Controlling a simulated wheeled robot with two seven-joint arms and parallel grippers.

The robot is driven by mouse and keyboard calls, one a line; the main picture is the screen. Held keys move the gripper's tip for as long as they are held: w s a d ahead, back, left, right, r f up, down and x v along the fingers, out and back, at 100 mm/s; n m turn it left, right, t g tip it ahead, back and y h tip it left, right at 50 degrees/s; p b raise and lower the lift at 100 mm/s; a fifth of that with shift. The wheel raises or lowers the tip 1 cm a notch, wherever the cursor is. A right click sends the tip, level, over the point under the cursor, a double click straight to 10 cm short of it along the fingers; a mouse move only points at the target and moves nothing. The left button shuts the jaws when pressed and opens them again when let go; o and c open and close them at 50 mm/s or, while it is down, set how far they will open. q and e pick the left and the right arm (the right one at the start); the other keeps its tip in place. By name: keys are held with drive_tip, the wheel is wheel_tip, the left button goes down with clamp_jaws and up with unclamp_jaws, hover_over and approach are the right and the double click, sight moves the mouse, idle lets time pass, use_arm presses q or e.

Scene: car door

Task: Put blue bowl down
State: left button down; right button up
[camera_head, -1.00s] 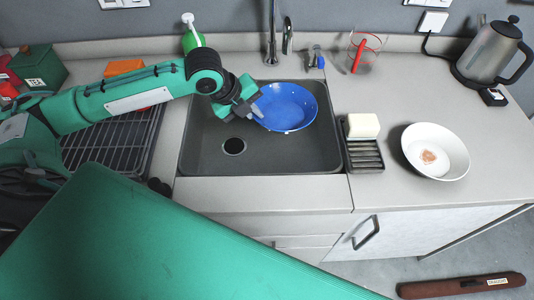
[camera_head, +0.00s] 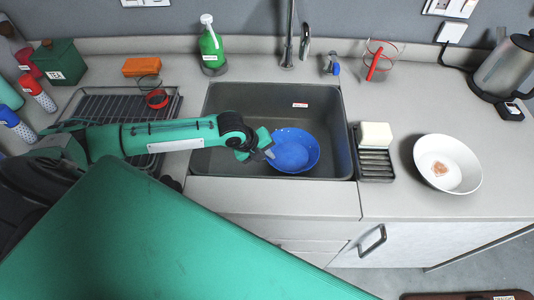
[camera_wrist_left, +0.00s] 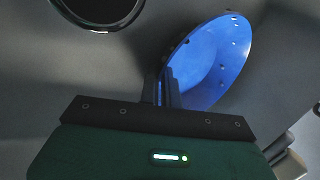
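The blue bowl (camera_head: 297,152) is inside the grey sink basin (camera_head: 230,103), in its front right part. My left gripper (camera_head: 266,151) is at the bowl's left edge, low in the basin. In the left wrist view the fingers (camera_wrist_left: 166,92) are close together on the near rim of the bowl (camera_wrist_left: 208,62), so the gripper appears shut on it. The bowl looks slanted in that view. I cannot tell whether it touches the sink floor. My right gripper is not in view.
A black rack (camera_head: 375,163) with a sponge (camera_head: 376,135) and a white bowl (camera_head: 447,164) stand right of the sink. A green bottle (camera_head: 211,46) and the faucet (camera_head: 289,40) are behind it. A wire drying rack (camera_head: 105,103) is at left.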

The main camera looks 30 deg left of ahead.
use_arm(q)
drive_tip(key=c, duration=2.1)
unclamp_jaws()
drive_tip(key=shift+f, duration=0.15)
drive_tip(key=o, duration=0.4)
drive_tip(key=shift+o, duration=0.4)
drive_tip(key=v, duration=1.2)
drive_tip(key=shift+r, duration=0.2)
